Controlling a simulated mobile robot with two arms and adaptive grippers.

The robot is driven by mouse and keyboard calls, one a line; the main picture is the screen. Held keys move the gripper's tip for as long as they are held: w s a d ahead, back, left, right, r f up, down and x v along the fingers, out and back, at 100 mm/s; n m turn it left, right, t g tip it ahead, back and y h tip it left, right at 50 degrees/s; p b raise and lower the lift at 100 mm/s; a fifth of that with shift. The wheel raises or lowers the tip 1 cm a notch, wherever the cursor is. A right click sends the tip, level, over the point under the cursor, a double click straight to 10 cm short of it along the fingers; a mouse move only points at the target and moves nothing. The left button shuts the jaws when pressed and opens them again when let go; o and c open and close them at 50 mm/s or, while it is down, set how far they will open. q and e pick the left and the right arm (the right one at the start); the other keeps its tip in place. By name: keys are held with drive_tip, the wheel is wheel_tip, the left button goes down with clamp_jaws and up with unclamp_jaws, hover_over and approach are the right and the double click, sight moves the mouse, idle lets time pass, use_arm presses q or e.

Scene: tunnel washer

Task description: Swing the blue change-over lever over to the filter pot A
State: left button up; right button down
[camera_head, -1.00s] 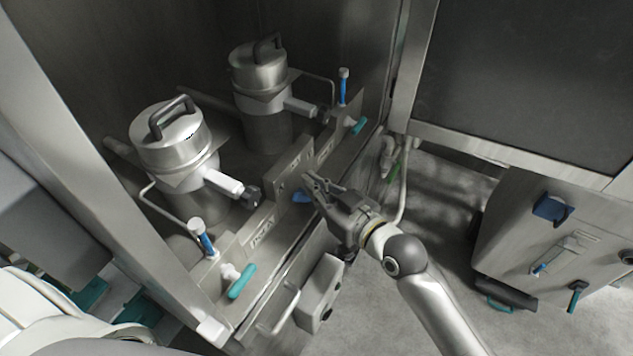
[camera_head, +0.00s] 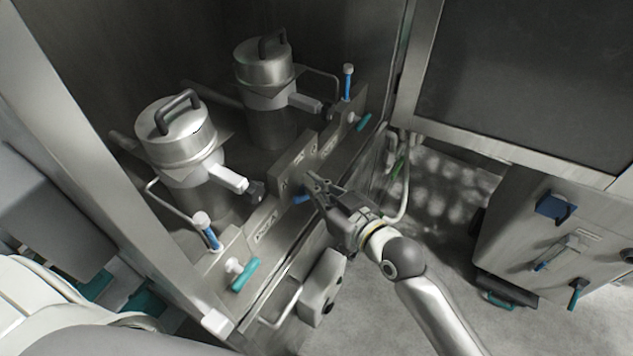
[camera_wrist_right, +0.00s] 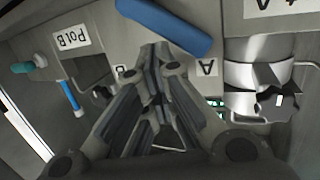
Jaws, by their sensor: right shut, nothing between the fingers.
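The blue change-over lever (camera_head: 301,197) sticks out of the front of the middle valve block (camera_head: 294,168), between the two filter pots. In the right wrist view the lever (camera_wrist_right: 165,25) is a thick blue bar, slanting down to the right toward a plate lettered A (camera_wrist_right: 207,68). My right gripper (camera_head: 310,182) is shut and empty, its tips close beside the lever. I cannot tell whether they touch. The near steel filter pot (camera_head: 178,138) and the far one (camera_head: 264,68) have black-handled lids. A Pot B label (camera_wrist_right: 71,39) shows in the right wrist view. My left gripper is out of view.
Teal handles stand at the near end (camera_head: 245,274) and far end (camera_head: 364,122) of the valve ledge. Small blue-banded upright parts stand by each pot (camera_head: 208,231) (camera_head: 348,82). A cabinet post (camera_head: 110,170) rises at left.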

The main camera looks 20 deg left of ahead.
drive_tip(key=shift+s, duration=0.5)
drive_tip(key=shift+s+a+f, duration=0.1)
drive_tip(key=shift+f, duration=0.05)
drive_tip(key=shift+s+p, duration=0.1)
drive_tip(key=shift+p, duration=0.2)
drive_tip(key=shift+s+d, duration=0.15)
drive_tip(key=shift+d, duration=0.25)
drive_tip(key=p+v, duration=0.3)
drive_tip(key=v, duration=0.6)
drive_tip(key=shift+r, duration=0.3)
